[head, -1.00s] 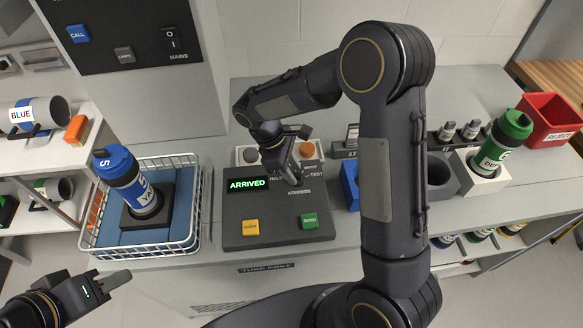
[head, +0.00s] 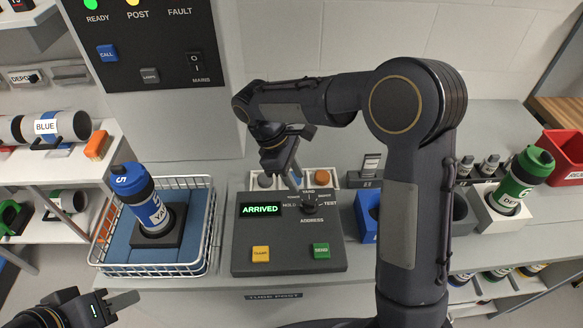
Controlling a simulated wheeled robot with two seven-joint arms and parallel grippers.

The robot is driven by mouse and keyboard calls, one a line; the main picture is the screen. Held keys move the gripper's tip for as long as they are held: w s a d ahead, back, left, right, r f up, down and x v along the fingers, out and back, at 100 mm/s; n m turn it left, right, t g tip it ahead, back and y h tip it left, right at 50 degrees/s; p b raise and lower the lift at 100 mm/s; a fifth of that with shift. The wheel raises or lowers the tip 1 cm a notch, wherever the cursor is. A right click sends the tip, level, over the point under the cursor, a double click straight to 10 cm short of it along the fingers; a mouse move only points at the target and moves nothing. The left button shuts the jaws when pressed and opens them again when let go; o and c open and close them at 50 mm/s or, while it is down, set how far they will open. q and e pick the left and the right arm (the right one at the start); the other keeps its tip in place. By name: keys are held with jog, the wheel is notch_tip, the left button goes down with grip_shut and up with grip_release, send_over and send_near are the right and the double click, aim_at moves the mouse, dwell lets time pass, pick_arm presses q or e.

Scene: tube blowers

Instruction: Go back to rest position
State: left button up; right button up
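My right gripper (head: 290,172) hangs over the grey tube post console (head: 242,232), just above its address dial (head: 309,207). Its fingers are small and partly overlapped, so whether it is open or shut is unclear. My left gripper (head: 122,301) is at the lower left, in front of the counter and apart from everything. Its fingers show edge-on. The console display (head: 260,209) reads ARRIVED. A blue-capped tube (head: 147,212) stands tilted in a dark holder in the wire basket (head: 205,240).
A green-capped tube (head: 515,190) stands in a white block at the right. A red reject bin (head: 568,152) is beyond it. The wall panel (head: 150,45) shows green and yellow lamps. Shelves with tubes (head: 62,126) stand at the left. My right arm hides part of the counter.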

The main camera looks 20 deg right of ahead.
jog(key=s+d+r+m+t+y, duration=0.3)
jog(key=s+d+r+m+y, duration=0.3)
jog(key=s, duration=0.5)
jog(key=s+a+m+t+y, duration=0.1)
jog(key=s+m+t, duration=0.4)
jog(key=s, duration=0.5)
jog(key=shift+s+m, duration=0.35)
jog(key=shift+m, duration=0.65)
